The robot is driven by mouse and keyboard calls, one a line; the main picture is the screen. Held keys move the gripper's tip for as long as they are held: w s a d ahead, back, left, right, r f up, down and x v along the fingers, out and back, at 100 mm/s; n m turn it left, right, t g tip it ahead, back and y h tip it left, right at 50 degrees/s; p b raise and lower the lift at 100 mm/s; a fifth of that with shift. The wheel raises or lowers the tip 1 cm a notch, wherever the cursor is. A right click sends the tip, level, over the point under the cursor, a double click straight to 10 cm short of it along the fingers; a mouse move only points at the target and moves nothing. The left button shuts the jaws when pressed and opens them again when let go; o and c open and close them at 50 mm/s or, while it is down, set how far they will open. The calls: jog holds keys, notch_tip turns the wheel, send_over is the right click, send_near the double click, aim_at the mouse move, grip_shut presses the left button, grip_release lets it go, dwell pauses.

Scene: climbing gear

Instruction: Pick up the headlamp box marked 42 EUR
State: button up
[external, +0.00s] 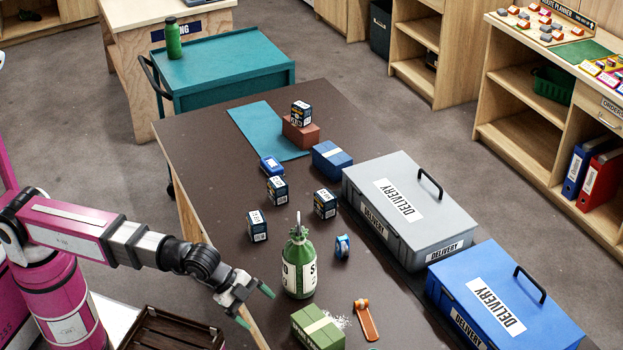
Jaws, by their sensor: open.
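Several small dark-blue boxes with white labels stand on the brown table; the marks on them are too small to read, so I cannot tell which says 42 EUR. One box (257,226) is nearest my arm, another box (277,189) is behind it, and a third box (325,204) is to the right. A similar box (301,114) sits on a reddish-brown block (301,134) at the far end. My gripper (255,306) is open and empty, with green fingertips, near the table's left edge, in front of the boxes and apart from them.
A green bottle (299,268) stands between my gripper and the right box. A blue tape roll (342,247), green package (318,328) and orange tool (366,320) lie nearby. Grey (445,212) and blue (540,320) delivery cases line the right. The table's left side is mostly clear.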

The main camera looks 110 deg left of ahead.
jog(key=s+a+r+n+y, duration=0.1)
jog(key=s+a+r+y, duration=0.2)
jog(key=a, duration=1.1)
jog(key=m+y, duration=0.7)
jog(key=m, duration=1.4)
send_near(319, 198)
jog(key=w+a, duration=0.1)
jog(key=w, duration=0.1)
jog(key=x, duration=0.5)
jog(key=shift+s+a+f, duration=0.15)
jog(key=shift+s+f, duration=0.05)
jog(key=shift+f, duration=0.25)
jog(key=shift+x, duration=2.7)
jog(key=shift+s+a, duration=0.15)
jog(key=shift+s, duration=0.05)
jog(key=c, duration=1.1)
